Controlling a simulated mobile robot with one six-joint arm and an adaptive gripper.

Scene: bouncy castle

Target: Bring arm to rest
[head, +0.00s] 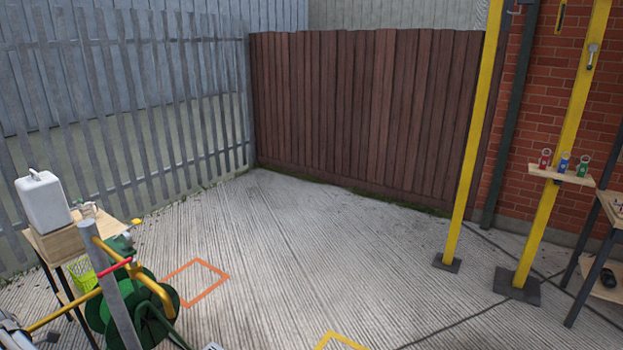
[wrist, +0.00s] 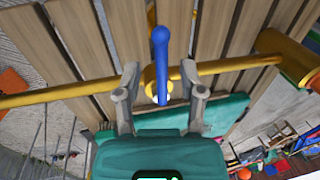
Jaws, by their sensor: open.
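My gripper (wrist: 160,75) shows in the wrist view with its two grey fingers spread apart and nothing clasped between them. A blue rod with a rounded end (wrist: 161,52) shows in the gap between the fingers, with a visible space on each side. It stands in front of a yellow round part on a yellow bar (wrist: 60,94). How far the rod is from the fingers in depth I cannot tell. I cannot make out my gripper in the head view.
Wooden slats (wrist: 90,40) lie behind the bar. In the head view, a green hose reel (head: 125,305) and a grey post (head: 108,285) stand lower left, beside a small table with a white canister (head: 44,202). Yellow posts (head: 470,140) stand right.

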